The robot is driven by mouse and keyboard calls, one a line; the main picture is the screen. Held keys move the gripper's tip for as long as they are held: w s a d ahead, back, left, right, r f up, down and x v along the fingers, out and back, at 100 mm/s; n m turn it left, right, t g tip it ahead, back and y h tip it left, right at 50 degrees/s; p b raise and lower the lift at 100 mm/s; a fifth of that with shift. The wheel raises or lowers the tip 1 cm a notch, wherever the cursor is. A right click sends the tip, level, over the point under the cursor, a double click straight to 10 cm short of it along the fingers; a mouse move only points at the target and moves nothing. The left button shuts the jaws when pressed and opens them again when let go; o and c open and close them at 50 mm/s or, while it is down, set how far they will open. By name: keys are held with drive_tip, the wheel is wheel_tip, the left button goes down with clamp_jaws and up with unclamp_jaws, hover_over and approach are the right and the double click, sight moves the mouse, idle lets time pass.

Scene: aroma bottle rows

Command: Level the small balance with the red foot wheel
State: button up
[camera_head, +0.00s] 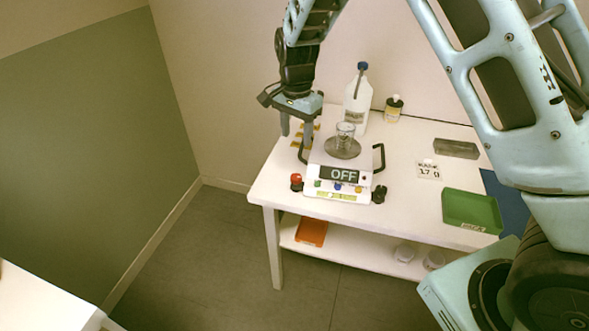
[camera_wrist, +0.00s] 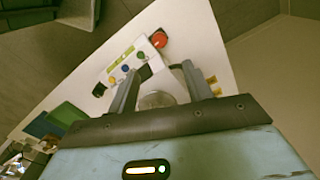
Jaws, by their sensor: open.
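The small white balance (camera_head: 312,186) stands near the left front of the white table, with a display reading OFF and colored buttons below it. A glass beaker (camera_head: 346,131) stands on its round pan (camera_head: 343,149). The red foot wheel (camera_head: 296,179) is at its front left corner and also shows in the wrist view (camera_wrist: 159,39). A black foot wheel (camera_head: 379,194) is at the front right corner. My gripper (camera_head: 297,140) is open and empty, pointing down above the balance's left side, behind the red wheel. Its fingers also show in the wrist view (camera_wrist: 160,68). I cannot read any level bubble.
A white jug with a blue cap (camera_head: 355,112) and a small yellow-labeled bottle (camera_head: 393,109) stand behind. A metal block (camera_head: 456,148), a number card (camera_head: 428,170), a green tray (camera_head: 472,210) and a blue mat (camera_head: 508,205) are to the right. An orange tray (camera_head: 311,231) is on the lower shelf.

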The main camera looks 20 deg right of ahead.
sight(296, 177)
wheel_tip(296, 177, down, 14)
drive_tip(key=shift+f+p, duration=0.1)
drive_tip(key=shift+p, duration=0.55)
drive_tip(key=c, duration=1)
